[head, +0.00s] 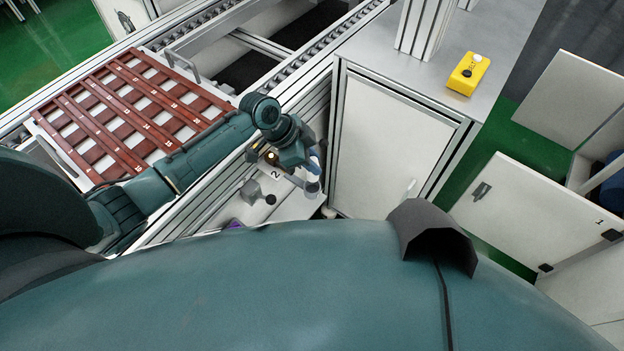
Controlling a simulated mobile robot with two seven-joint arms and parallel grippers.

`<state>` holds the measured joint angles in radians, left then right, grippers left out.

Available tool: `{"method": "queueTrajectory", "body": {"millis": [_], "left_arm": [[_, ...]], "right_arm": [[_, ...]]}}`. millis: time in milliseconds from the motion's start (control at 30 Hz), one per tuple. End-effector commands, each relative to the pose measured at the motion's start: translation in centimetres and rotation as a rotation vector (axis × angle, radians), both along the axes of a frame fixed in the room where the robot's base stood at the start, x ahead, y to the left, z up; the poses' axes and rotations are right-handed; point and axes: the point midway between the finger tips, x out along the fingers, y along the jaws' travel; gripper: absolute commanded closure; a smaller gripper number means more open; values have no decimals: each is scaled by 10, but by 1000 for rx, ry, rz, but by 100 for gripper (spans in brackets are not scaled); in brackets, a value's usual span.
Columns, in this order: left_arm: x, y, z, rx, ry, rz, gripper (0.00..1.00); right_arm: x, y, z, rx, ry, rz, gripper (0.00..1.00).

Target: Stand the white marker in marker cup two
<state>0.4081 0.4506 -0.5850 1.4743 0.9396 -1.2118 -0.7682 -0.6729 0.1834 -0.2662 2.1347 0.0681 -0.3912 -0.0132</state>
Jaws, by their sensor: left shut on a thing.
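My left gripper (303,163) is over the small shelf beside the conveyor frame, its fingers small and partly hidden by its own wrist. It is shut on a slim white piece with some blue, which looks like the white marker (314,164). The marker looks roughly upright. A small greyish cup (312,188) is directly below the marker in the picture; I cannot tell whether the marker's lower end is inside it. A label reading 2 (276,175) is just left of this cup. My right gripper is not in view.
A grey holder (252,191) with a black round end stands left on the same shelf (289,207). A brown slatted tray (128,115) lies on the conveyor. A white cabinet (392,140) is close on the right, with a yellow button box (467,75) on its top.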

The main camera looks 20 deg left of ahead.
Motion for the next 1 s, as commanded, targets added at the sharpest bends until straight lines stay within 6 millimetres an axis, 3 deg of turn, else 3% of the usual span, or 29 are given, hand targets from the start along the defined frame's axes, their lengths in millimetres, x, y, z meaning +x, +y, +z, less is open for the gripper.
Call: {"method": "queueTrajectory", "body": {"millis": [100,500,900,933,1000], "left_arm": [[0,0,-21,-1,1,3,96],[0,0,-65,0,0,2,96],[0,0,-71,1,-2,2,96],[0,0,-71,2,-2,2,73],[0,0,-70,1,-1,2,68]], "right_arm": [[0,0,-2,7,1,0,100],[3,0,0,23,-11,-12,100],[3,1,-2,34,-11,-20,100],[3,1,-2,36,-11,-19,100],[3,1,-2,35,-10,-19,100]]}}
